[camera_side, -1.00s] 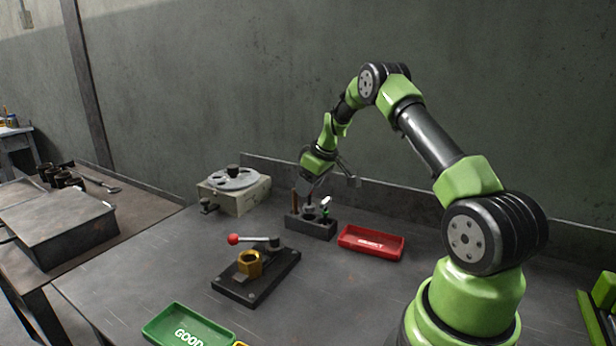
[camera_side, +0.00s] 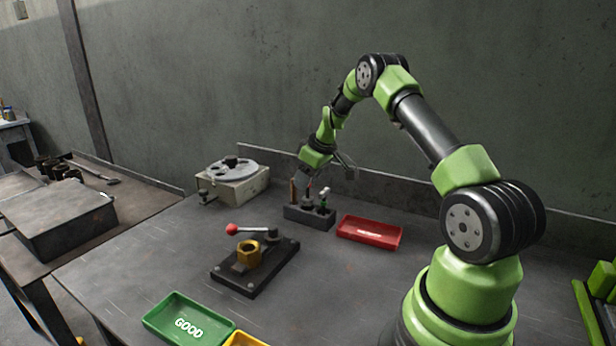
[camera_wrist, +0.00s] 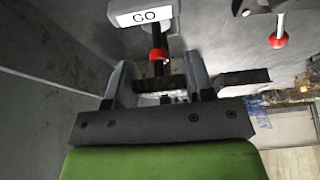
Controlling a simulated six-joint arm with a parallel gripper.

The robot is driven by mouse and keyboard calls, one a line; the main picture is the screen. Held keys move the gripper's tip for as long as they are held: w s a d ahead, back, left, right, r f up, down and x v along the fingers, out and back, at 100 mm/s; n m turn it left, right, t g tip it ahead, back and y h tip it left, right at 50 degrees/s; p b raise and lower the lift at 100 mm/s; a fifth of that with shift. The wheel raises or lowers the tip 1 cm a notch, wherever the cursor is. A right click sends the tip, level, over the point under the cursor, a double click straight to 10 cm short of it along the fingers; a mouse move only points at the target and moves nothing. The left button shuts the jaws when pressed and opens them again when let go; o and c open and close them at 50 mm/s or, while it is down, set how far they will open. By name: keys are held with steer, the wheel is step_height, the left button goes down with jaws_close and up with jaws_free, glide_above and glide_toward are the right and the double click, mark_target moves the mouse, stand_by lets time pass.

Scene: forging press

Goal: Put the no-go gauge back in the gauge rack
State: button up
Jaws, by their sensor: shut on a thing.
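The gauge rack (camera_side: 309,219) is a dark block on the bench in the side view. My gripper (camera_side: 303,190) is low, just over the rack, pointing down. In the wrist view my gripper (camera_wrist: 158,82) is shut on the no-go gauge (camera_wrist: 158,62), a dark shaft with a red ring.
A red tray (camera_side: 370,231) lies close to the rack's right. A round-topped device (camera_side: 235,182) stands to its left. A clamp fixture with a red-knobbed lever (camera_side: 231,229) holds a brass nut (camera_side: 248,254) in front. A green GOOD tray (camera_side: 170,318) is at the bench's front.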

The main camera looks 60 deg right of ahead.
steer(key=shift+f, duration=1.8)
stand_by(0.4)
steer(key=o, duration=1.1)
steer(key=w+v, duration=0.1)
steer(key=v, duration=0.8)
steer(key=shift+r, duration=0.6)
steer(key=shift+s, duration=0.1)
